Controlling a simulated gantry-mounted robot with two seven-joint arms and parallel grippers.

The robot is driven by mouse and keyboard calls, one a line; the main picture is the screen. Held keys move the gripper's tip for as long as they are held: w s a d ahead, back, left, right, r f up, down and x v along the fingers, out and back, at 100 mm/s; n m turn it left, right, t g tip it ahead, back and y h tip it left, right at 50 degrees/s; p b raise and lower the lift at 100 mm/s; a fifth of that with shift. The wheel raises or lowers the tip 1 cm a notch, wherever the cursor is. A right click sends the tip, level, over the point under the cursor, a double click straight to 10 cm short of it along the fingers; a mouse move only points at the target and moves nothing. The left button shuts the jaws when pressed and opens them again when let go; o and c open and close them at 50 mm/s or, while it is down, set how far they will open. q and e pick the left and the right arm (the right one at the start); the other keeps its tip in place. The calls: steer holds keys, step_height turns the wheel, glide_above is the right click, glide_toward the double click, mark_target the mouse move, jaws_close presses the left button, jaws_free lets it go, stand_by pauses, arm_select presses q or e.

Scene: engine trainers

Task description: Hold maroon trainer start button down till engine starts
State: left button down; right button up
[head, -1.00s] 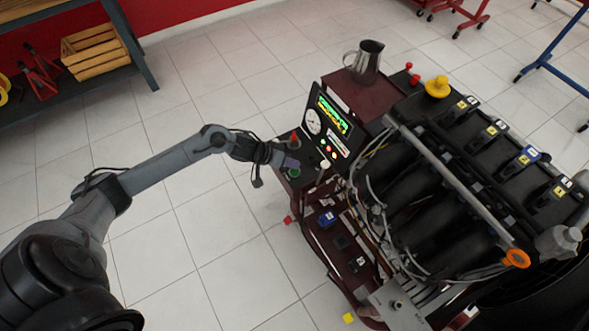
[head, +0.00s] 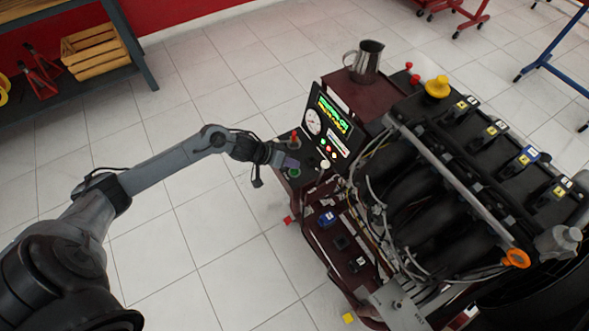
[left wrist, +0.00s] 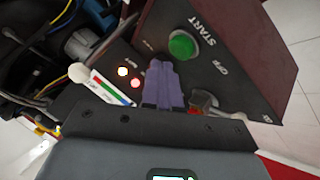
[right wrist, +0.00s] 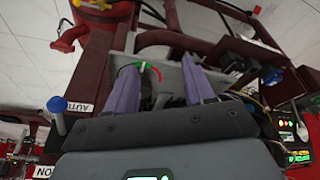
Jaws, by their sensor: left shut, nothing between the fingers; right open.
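The maroon trainer (head: 352,95) stands right of centre in the head view, with a black control panel on its left end. The green START button (left wrist: 182,45) shows clearly in the left wrist view; it also shows in the head view (head: 294,173). My left gripper (head: 293,163) is shut and empty over the panel. In the left wrist view its purple fingertips (left wrist: 160,66) appear beside the button, with a visible gap in the picture; the depth is hard to judge. My right gripper (right wrist: 163,76) is open and empty in the right wrist view, facing grey and maroon trainer parts.
The lit display (head: 333,110) and round gauge (head: 313,121) stand behind the left gripper. A red-tipped switch (left wrist: 204,101) is close beside the left fingers. A metal pitcher (head: 366,60) sits on the trainer's back corner.

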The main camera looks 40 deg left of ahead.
arm_select(q)
steer(key=shift+f, duration=0.2)
steer(key=shift+f+p, duration=0.1)
steer(key=shift+p, duration=0.2)
steer(key=shift+f, duration=0.15)
steer(key=shift+f, duration=0.1)
stand_by(0.3)
steer(key=shift+f, duration=0.45)
stand_by(0.4)
stand_by(0.8)
stand_by(1.0)
